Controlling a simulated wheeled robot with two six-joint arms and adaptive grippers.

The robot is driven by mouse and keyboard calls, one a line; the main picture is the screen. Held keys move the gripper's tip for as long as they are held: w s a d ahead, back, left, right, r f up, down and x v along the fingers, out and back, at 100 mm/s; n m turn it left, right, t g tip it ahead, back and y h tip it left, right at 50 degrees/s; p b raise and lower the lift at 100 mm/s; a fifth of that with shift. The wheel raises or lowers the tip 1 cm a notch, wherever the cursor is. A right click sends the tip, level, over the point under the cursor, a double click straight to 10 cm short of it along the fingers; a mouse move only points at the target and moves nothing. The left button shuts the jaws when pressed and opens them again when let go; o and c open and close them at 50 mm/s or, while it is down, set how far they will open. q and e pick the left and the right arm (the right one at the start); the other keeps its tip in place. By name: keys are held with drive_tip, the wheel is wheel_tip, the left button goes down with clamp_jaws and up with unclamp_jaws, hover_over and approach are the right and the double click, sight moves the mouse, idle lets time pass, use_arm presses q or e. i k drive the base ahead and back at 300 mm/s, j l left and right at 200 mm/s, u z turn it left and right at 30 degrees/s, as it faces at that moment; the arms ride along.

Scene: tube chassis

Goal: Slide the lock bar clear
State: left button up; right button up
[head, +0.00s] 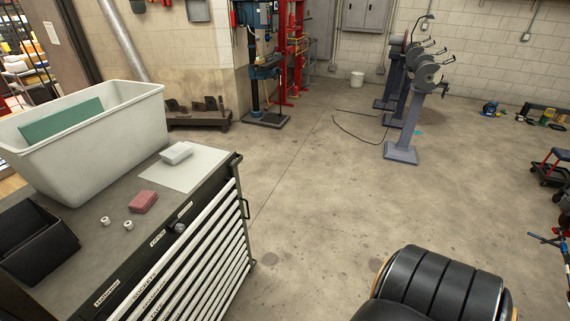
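A tool chest (215,235) with many pale drawer fronts stands at the lower left. A dark upright strip with a black handle (246,208) runs along the right edge of its drawer front. I cannot tell whether this strip is the lock bar. A small dark round knob (178,228) sits on the top front band, near the labels. All the drawers in view look shut. Neither of my grippers is in view.
On the chest top are a white bin (110,150) with a green panel, a black tray (35,240), a red block (143,201), two small white rings and a white box on a pale sheet. Open concrete floor (310,190) lies to the right. Pedestal grinders (402,120) stand farther back.

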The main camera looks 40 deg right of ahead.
sight(234, 173)
drive_tip(key=z, duration=1)
